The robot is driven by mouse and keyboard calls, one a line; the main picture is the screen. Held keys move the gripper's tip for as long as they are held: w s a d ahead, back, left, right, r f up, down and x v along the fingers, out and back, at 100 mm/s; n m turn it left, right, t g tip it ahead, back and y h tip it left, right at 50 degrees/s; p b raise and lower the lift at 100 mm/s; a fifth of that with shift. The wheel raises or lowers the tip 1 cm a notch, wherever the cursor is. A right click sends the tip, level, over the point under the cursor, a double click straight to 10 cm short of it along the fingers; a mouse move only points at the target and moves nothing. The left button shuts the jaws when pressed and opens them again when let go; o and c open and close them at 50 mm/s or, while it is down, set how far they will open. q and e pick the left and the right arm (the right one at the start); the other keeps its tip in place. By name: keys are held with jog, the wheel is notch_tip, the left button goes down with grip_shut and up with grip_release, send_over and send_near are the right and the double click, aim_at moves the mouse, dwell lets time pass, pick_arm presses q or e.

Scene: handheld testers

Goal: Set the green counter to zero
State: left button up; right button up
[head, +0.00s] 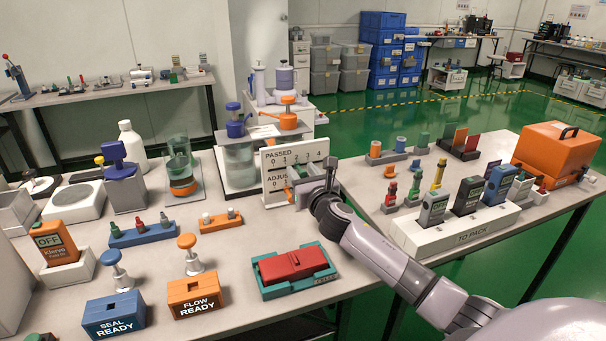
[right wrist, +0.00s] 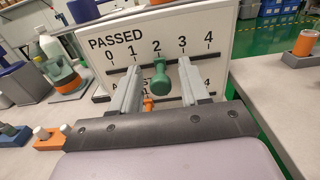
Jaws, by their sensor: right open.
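The white counter board (head: 315,152) stands upright at the back of the near table, with a PASSED row numbered 0 to 4 above an ADJUST row. It fills the middle of the right wrist view (right wrist: 225,40). The green counter (right wrist: 160,84) is a knob sticking out of the PASSED row, under the 2. My right gripper (right wrist: 156,92) is open, with one finger on each side of the green knob; gaps show between knob and fingers. In the head view my right gripper (head: 308,188) is in front of the board and hides part of it. My left gripper is not in view.
An orange knob (right wrist: 149,104) shows on the lower row, partly hidden by my gripper. A red block in a teal tray (head: 293,268) lies on the table in front. A glass jar (head: 239,165) stands left of the board. A white TO PACK rack (head: 455,235) stands right.

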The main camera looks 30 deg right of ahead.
grip_shut()
pick_arm(q)
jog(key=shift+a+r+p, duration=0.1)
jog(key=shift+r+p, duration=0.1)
jog(key=shift+p, duration=0.3)
pick_arm(e)
jog(key=shift+w+a, duration=0.25)
jog(key=shift+a, duration=0.8)
jog(key=shift+w+a, duration=0.2)
jog(key=shift+a, duration=0.8)
jog(key=shift+w+a, duration=0.25)
jog(key=shift+a, duration=0.8)
grip_release()
jog(key=shift+a, duration=0.1)
jog(key=shift+s, duration=0.1)
jog(key=shift+s, duration=0.25)
pick_arm(q)
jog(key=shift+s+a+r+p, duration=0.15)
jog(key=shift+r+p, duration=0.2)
jog(key=shift+p, duration=0.25)
pick_arm(e)
jog(key=v, duration=0.6)
jog(key=shift+s, duration=0.15)
